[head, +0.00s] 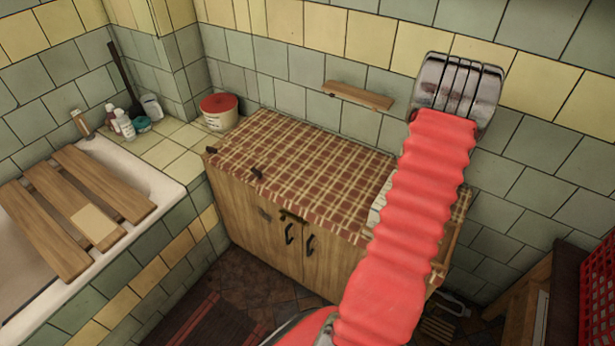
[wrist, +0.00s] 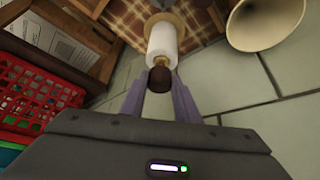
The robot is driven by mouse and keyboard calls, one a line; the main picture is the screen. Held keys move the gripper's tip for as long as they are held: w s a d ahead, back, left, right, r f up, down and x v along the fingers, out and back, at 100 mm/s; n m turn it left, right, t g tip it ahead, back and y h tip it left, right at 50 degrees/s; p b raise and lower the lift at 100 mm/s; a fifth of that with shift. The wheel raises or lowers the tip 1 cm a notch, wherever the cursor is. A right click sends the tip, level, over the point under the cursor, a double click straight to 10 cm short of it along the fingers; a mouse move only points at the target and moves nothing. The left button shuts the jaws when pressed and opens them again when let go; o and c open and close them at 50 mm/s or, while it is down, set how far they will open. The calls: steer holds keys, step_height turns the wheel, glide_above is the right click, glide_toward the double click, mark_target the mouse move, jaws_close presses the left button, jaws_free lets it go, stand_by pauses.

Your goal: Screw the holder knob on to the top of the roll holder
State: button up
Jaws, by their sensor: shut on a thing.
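The dark brown holder knob (wrist: 159,80) is between the fingertips of my gripper (wrist: 159,84) in the wrist view. My gripper is shut on it. The white roll on the roll holder (wrist: 163,40) stands just beyond the knob, on a round tan base (wrist: 178,19). The knob lines up with the near end of the roll. I cannot tell whether it touches the holder's top or is threaded on. In the head view my red arm hides the roll holder and the knob, and my gripper does not show.
A checked cloth (head: 290,150) covers the wooden cabinet (head: 255,215). A cream, wide-mouthed vessel (wrist: 265,22) is right of the roll. A red crate (wrist: 32,92) is at left in the wrist view. A small shelf (head: 358,95) is on the tiled wall behind.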

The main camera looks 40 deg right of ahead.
steer(key=m, duration=0.1)
steer(key=m+g+y, duration=0.1)
steer(key=m, duration=0.2)
steer(key=shift+w+d+f+g, duration=0.1)
steer(key=shift+w+f+g, duration=0.15)
steer(key=shift+g, duration=0.05)
steer(key=o, duration=0.6)
steer(key=shift+m+y, duration=0.4)
steer(key=shift+c, duration=0.2)
steer(key=o, duration=0.5)
steer(key=shift+r, duration=0.15)
steer(key=shift+o, duration=0.2)
steer(key=shift+r, duration=0.1)
steer(key=v, duration=1.3)
steer(key=shift+w+r, duration=0.15)
steer(key=shift+w, duration=0.1)
